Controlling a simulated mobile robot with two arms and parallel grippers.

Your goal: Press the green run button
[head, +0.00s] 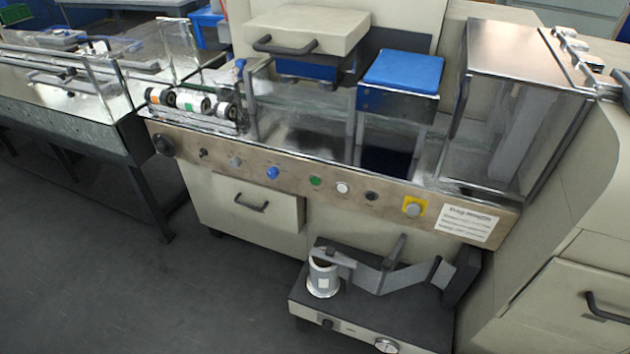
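The green run button (315,181) sits on the slanted metal control panel (290,170) along the front of the wrapper, near the middle of the view. It lies between a blue button (272,173) on its left and a white button (342,188) on its right. Nothing covers the green button or touches it. Neither of my grippers shows in this head view, so whether they are open or shut is hidden.
A dark bench unit (375,322) with a grey jointed arm and a small roll juts out below the panel at right. A drawer handle (250,205) sticks out below the panel. A yellow-backed knob (414,207) is further right. Open floor (90,270) lies at left.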

